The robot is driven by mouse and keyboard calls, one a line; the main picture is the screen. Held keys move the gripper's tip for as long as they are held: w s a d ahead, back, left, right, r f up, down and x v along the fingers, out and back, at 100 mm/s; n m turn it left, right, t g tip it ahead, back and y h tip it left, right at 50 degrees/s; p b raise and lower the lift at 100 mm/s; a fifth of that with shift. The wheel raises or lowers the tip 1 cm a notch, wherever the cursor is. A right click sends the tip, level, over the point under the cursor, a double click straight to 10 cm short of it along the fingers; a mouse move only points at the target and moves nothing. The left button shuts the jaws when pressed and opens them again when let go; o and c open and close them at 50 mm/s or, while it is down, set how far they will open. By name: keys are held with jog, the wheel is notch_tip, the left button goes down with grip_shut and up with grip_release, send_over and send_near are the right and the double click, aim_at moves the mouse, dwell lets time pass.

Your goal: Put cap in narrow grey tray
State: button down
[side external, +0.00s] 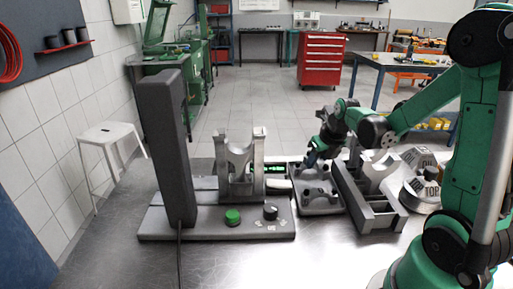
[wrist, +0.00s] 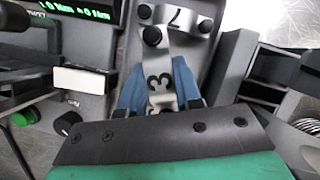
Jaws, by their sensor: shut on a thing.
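My gripper (wrist: 158,88) is shut on a grey metal cap marked 3 (wrist: 160,82), with a blue finger on each side of it. In the side view my gripper (side external: 314,158) points down over a grey holder (side external: 320,209); the held cap is hard to make out there. Another cap, marked 2 (wrist: 176,18), sits just beyond the held one in the wrist view. A long narrow grey tray (side external: 382,221) stands right of the holder; its wall also shows in the wrist view (wrist: 232,62). Whether the held cap touches the holder is unclear.
Left of the holder is a fixture with a dark upright post (side external: 174,150), a grey engine block (side external: 238,165), a green button (side external: 233,216) and a black knob (side external: 270,212). A lit display (wrist: 85,10) is close by. Round parts (side external: 423,192) lie right of the tray.

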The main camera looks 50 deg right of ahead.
aim_at(310, 183)
jog(key=shift+f, duration=2.4)
jog(key=shift+f, duration=0.15)
jog(key=c, duration=0.6)
grip_release()
